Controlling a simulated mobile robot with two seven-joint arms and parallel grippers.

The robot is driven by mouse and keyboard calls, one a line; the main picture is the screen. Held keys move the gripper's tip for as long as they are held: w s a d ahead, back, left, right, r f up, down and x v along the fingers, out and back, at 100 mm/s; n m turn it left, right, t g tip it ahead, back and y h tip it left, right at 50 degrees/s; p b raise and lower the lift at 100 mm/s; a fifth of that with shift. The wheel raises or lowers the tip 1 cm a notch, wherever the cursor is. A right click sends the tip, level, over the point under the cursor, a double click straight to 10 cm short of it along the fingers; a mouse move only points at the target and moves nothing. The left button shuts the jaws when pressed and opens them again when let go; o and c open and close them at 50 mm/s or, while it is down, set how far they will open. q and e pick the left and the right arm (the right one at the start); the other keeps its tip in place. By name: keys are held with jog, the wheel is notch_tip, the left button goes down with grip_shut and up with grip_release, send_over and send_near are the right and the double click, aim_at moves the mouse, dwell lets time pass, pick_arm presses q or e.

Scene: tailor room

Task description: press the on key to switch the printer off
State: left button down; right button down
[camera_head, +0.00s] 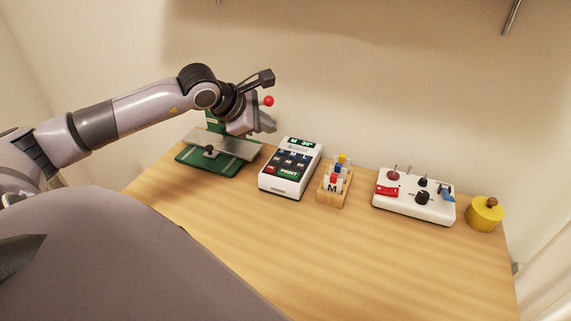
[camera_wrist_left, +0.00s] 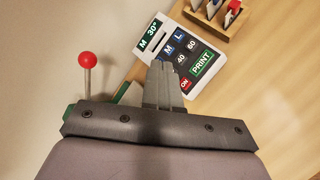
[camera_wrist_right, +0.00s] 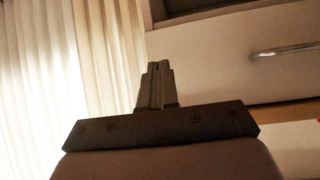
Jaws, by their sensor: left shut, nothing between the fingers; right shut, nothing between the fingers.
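The printer (camera_head: 284,188) is a white box with a dark key panel on the table. Its display reads "M 30°" in both views. In the left wrist view the red ON key (camera_wrist_left: 185,84) sits at the panel's lower left corner, beside the green PRINT key (camera_wrist_left: 202,63). My left gripper (camera_head: 268,124) is shut and empty, above and to the left of the printer. In the left wrist view its fingertips (camera_wrist_left: 157,66) overlap the printer's edge, apparently above it. My right gripper (camera_wrist_right: 157,66) is shut and empty, facing a curtain and drawers, away from the printer.
A green press with a red-knobbed lever (camera_head: 268,101) stands left of the printer, close to my left gripper. A wooden rack (camera_head: 330,199) stands right of the printer, then a white control box (camera_head: 405,207) and a yellow pot (camera_head: 484,215). The table front (camera_head: 350,260) is clear.

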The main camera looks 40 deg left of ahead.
dwell(0.4)
pick_arm(q)
jog(key=b, duration=0.4)
send_over(271, 169)
jog(key=f, duration=0.8)
jog(key=shift+s+a, duration=0.25)
jog(key=shift+s, duration=0.1)
jog(key=shift+f+b, duration=0.4)
jog(key=shift+b, duration=0.2)
jog(key=shift+f, duration=0.15)
dwell(0.6)
jog(key=shift+f+b, duration=0.15)
jog(key=shift+b, duration=0.25)
jog(key=shift+f, duration=0.1)
